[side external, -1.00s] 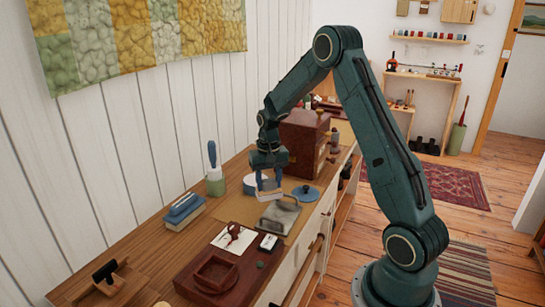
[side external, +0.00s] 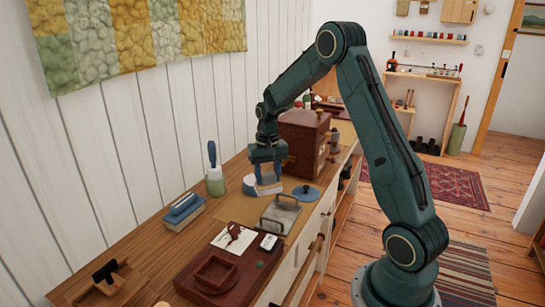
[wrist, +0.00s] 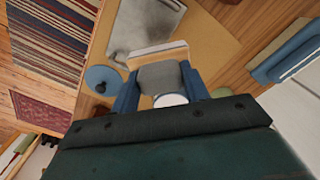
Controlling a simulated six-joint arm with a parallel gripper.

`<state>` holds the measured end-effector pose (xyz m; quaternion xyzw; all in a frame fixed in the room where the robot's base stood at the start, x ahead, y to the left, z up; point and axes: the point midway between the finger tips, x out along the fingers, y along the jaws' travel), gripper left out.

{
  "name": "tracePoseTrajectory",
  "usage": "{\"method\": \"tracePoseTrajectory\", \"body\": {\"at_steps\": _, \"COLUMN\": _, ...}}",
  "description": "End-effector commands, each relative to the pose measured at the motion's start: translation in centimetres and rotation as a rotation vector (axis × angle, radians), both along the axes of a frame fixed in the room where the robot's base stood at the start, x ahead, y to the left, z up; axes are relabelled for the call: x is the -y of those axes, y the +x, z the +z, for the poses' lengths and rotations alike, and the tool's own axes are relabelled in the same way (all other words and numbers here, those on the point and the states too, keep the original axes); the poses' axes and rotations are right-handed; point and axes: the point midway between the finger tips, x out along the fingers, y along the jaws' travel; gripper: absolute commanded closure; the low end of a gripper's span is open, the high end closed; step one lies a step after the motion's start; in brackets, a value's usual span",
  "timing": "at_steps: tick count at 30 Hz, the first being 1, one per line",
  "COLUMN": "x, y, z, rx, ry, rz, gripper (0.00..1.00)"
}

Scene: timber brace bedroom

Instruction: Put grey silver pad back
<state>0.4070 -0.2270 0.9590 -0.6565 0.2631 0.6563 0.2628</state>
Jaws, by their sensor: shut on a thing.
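My gripper (side external: 268,185) is shut on the grey silver pad, a small block with a grey body (wrist: 162,76) and a tan and white edge (wrist: 158,54). In the side external view its pale lower part (side external: 268,190) shows below the fingers, close above the worktop; whether it touches anything is unclear. A blue pad (side external: 184,207) with a tan side lies to the left, and it also shows at the right of the wrist view (wrist: 290,55).
A square grey metal plate with a handle (side external: 281,215) lies in front of my gripper. A round white and blue tin (side external: 249,187) and a blue lid (side external: 306,194) flank it. A dark wooden box (side external: 303,140) stands close behind. A brush holder (side external: 215,182) is left.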

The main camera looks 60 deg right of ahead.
Motion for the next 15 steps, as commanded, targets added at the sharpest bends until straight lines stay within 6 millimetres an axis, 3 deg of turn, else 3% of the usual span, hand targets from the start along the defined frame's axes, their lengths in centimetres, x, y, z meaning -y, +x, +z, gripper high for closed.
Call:
{"method": "tracePoseTrajectory", "body": {"at_steps": 8, "x": -0.1, "y": 2.7, "z": 2.2, "rx": 0.004, "ry": -0.002, "rz": 0.167, "gripper": 0.76}}
{"method": "tracePoseTrajectory", "body": {"at_steps": 15, "x": -0.6, "y": 6.1, "z": 5.6, "rx": 0.006, "ry": -0.003, "rz": 0.417, "gripper": 0.76}}
